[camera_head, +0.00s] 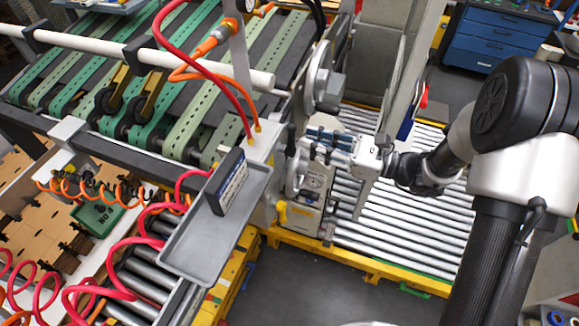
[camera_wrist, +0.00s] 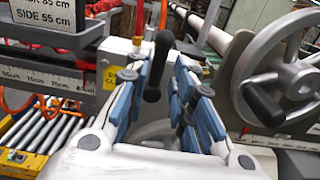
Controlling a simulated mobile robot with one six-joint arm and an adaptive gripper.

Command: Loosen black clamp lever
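The black clamp lever (camera_wrist: 155,72) stands nearly upright in the wrist view, in the gap between my fingertips. Its lower end is partly hidden among grey metal. My gripper (camera_wrist: 164,68) is open, with blue pads on both sides of the lever and visible space at each side. I cannot tell how deep the lever lies between the pads. In the head view my gripper (camera_head: 316,137) points left at the grey machine unit (camera_head: 312,185); I cannot make out the lever there.
A grey handwheel (camera_wrist: 285,65) with a black handle (camera_wrist: 262,103) is close on the right in the wrist view. A size sign (camera_wrist: 45,22) and a ruler (camera_wrist: 40,82) are on the left. In the head view, a grey tray (camera_head: 205,240) and red coiled hoses (camera_head: 120,265) lie left.

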